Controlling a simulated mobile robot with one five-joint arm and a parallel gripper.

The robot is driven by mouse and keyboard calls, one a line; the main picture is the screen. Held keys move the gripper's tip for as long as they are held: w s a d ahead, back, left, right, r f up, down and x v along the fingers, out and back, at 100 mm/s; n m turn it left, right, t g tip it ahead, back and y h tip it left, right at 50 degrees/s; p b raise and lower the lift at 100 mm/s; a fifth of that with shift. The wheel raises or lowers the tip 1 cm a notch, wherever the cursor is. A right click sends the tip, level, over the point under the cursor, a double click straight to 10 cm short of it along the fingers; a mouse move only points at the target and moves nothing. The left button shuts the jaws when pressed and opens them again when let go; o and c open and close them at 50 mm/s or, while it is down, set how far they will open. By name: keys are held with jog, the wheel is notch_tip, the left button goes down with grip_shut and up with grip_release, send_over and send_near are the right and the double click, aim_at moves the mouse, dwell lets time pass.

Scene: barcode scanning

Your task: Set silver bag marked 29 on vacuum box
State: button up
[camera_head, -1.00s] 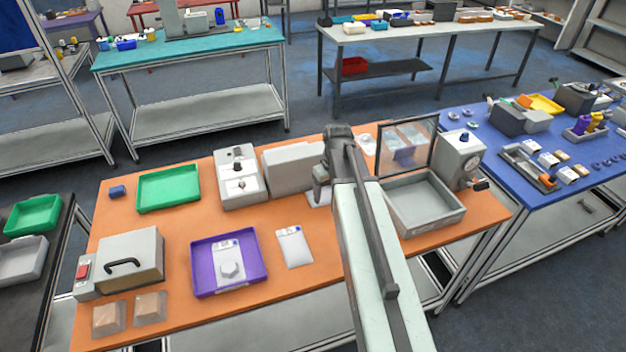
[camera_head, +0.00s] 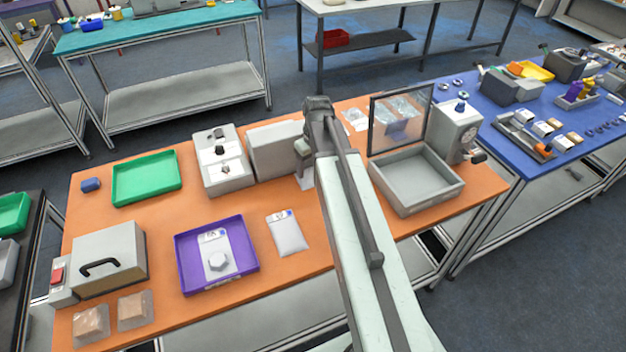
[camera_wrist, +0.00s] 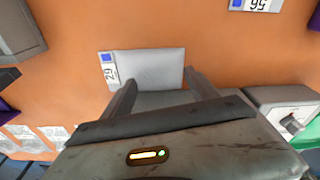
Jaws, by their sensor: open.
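The silver bag (camera_wrist: 155,66) lies flat on the orange bench, its label reading 29 at its left end in the wrist view. My gripper (camera_wrist: 162,88) is open, its two fingers over the near part of the bag, one toward each side. I cannot tell whether they touch it. In the head view my gripper (camera_head: 303,165) points down beside the grey block, and only a pale edge of the bag (camera_head: 307,182) shows. The likely vacuum box (camera_head: 428,202) is the open grey box with a raised clear lid, right of my arm.
A purple tray (camera_head: 193,281) and another silver bag (camera_head: 287,237) lie on the bench left of my arm. A grey block (camera_head: 268,155) and a control box (camera_head: 222,165) stand close left of my gripper. A dial unit (camera_head: 458,130) stands beside the lidded box.

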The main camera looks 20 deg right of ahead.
aim_at(311, 175)
jog(key=f+b, duration=0.2)
jog(key=f, duration=0.2)
jog(key=shift+w+b, duration=0.25)
jog(key=shift+b, duration=0.15)
jog(key=shift+r, duration=0.15)
grip_shut()
jog(key=shift+r+p, duration=0.15)
jog(key=shift+p, duration=0.15)
